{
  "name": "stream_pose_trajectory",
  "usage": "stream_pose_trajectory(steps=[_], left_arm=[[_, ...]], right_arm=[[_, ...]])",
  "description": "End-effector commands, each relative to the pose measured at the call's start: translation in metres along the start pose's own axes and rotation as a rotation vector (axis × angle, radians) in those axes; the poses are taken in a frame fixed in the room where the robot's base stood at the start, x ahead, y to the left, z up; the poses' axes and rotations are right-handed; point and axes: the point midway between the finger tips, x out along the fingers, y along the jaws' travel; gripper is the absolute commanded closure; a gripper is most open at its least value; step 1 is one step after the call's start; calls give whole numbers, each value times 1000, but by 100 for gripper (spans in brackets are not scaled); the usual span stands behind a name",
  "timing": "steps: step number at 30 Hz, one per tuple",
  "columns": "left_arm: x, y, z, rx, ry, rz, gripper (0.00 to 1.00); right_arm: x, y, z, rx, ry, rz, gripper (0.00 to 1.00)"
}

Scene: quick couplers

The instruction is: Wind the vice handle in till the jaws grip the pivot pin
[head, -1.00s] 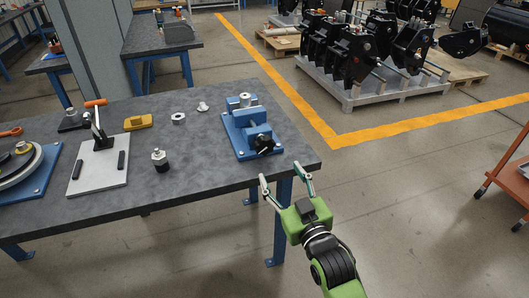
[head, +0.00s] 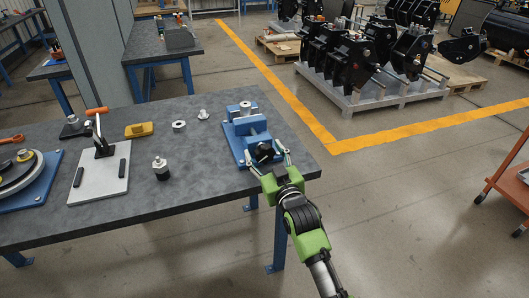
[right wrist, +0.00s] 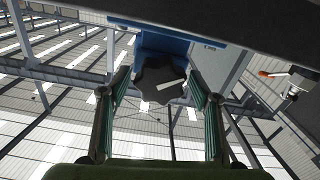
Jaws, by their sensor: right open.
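The blue vice (head: 238,155) stands near the right end of the grey workbench. A silver round part, seemingly the pivot pin (head: 245,105), stands at its rear jaw area; whether the jaws touch it cannot be told. The black lobed vice handle (head: 264,153) faces the bench's front edge. My right gripper (head: 267,152) is open, with one finger on each side of the handle. In the right wrist view the handle (right wrist: 160,83) lies between the open fingers (right wrist: 158,78), with a gap visible at each side. My left gripper is out of view.
The floor right of the bench is clear up to an orange cart (head: 508,185).

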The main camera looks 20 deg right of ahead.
Motion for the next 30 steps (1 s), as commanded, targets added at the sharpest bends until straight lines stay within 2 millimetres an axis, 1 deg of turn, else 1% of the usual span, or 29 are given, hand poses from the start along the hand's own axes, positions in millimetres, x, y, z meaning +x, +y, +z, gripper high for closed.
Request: stream_pose_trajectory(steps=[7, 8, 9, 11, 12, 17, 21, 24, 30], left_arm=[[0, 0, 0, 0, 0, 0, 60], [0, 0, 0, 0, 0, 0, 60], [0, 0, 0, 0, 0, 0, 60], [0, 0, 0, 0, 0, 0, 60], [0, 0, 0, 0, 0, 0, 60], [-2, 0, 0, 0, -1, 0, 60], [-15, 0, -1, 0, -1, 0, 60], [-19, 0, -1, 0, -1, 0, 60], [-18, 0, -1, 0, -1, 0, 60]], right_arm=[[1, 0, 0, 0, -1, 0, 43], [1, 0, 0, 0, -1, 0, 45], [1, 0, 0, 0, -1, 0, 56], [1, 0, 0, 0, -1, 0, 71], [1, 0, 0, 0, -1, 0, 82], [1, 0, 0, 11, -1, 0, 82], [1, 1, -3, 136, -3, -1, 82], [1, 1, -2, 221, -2, -1, 82], [1, 1, 0, 248, 0, 0, 82]])
